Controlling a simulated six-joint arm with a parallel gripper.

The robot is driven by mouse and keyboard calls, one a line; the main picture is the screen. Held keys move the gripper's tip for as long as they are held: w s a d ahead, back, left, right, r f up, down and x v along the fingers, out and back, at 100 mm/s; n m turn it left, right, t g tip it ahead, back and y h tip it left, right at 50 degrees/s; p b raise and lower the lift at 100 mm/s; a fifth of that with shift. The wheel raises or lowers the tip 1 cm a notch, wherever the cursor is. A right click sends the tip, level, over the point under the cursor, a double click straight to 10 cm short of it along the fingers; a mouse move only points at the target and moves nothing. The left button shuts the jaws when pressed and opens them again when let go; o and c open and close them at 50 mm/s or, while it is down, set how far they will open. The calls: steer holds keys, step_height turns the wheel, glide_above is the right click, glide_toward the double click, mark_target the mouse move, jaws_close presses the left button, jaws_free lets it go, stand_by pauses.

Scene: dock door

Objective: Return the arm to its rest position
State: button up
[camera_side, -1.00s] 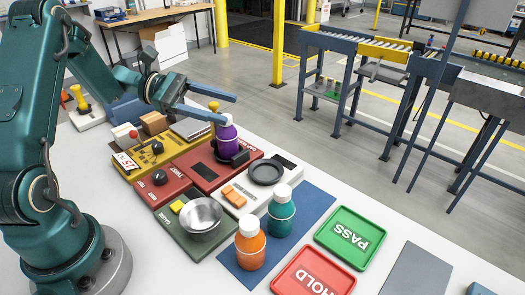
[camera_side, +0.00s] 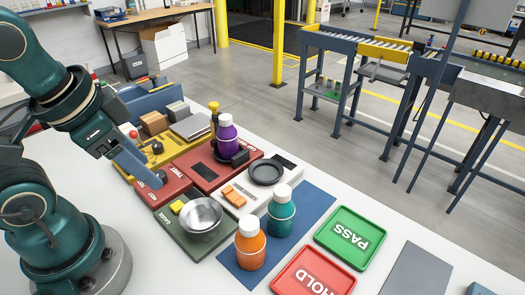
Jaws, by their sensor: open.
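My gripper (camera_side: 148,178) is at the left of the bench, its blue-grey fingers angled down and to the right. Its tips are over or near the left end of the red station (camera_side: 212,170); I cannot tell whether they touch it. The fingers overlap in this view, and nothing shows held between them. My arm is folded back above its round base. A purple bottle (camera_side: 227,140) with a white cap stands upright on the red station, apart from my gripper.
An orange bottle (camera_side: 250,248) and a teal bottle (camera_side: 281,216) stand on a blue mat (camera_side: 315,203). A metal bowl (camera_side: 201,216) sits on a green station. A green PASS tray (camera_side: 350,238) and red HOLD tray (camera_side: 313,272) lie at the right.

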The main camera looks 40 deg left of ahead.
steer(key=shift+w+d+r+n+t+h, duration=0.3)
steer(key=shift+w+d+r+n+t, duration=0.15)
steer(key=shift+w+d+n+t, duration=0.35)
steer(key=shift+o, duration=0.3)
steer(key=shift+a, duration=0.2)
stand_by(0.4)
